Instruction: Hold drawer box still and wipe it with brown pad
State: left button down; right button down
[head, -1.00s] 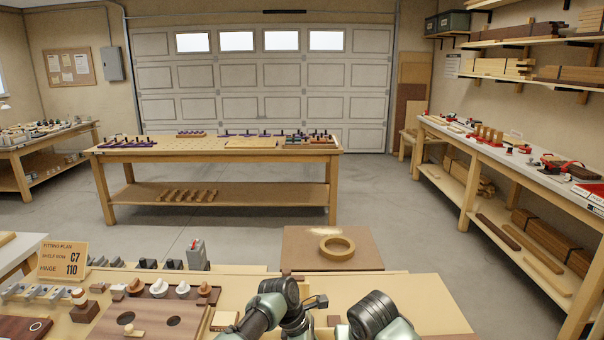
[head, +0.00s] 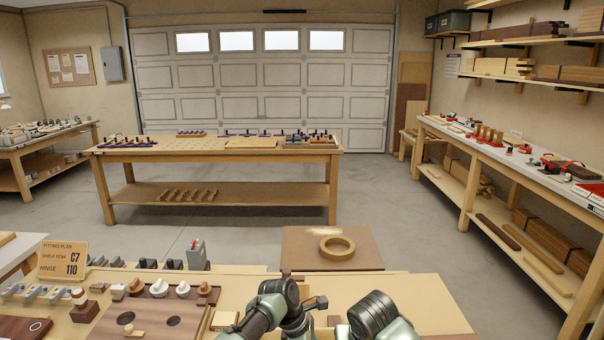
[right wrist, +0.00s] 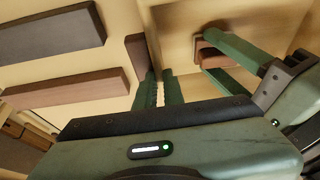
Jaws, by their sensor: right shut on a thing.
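In the right wrist view my right gripper (right wrist: 162,88) has its two green fingers close together, on either side of what looks like a thin wall of the pale wooden drawer box (right wrist: 188,22). My left gripper (right wrist: 232,66) comes in from the right of that view. Its green fingers are around a reddish-brown block, which looks like the brown pad (right wrist: 208,46), by the pale wood. Whether the pad touches the wood is hard to tell. In the head view only my arm links show at the bottom edge; both grippers, the box and the pad are not clearly visible there.
A tape ring (head: 337,247) lies on a brown board (head: 300,262) beyond my arms. At the left are a dark board with round holes (head: 172,320), several knobs, and a sign (head: 62,261). Two dark and brown bars (right wrist: 65,95) lie left of my right gripper.

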pick_arm(q)
jog(key=shift+f, duration=0.35)
dwell(0.6)
jog(key=shift+a+r, duration=0.1)
jog(key=shift+a, duration=1.75)
jog(key=shift+a, duration=1.8)
jog(key=shift+s+d+f, duration=0.1)
jog(key=shift+d+f, duration=0.1)
jog(key=shift+d, duration=1.7)
jog(key=shift+d+r, duration=0.15)
jog(key=shift+d, duration=1.65)
jog(key=shift+a+f, duration=0.2)
jog(key=shift+a, duration=1.85)
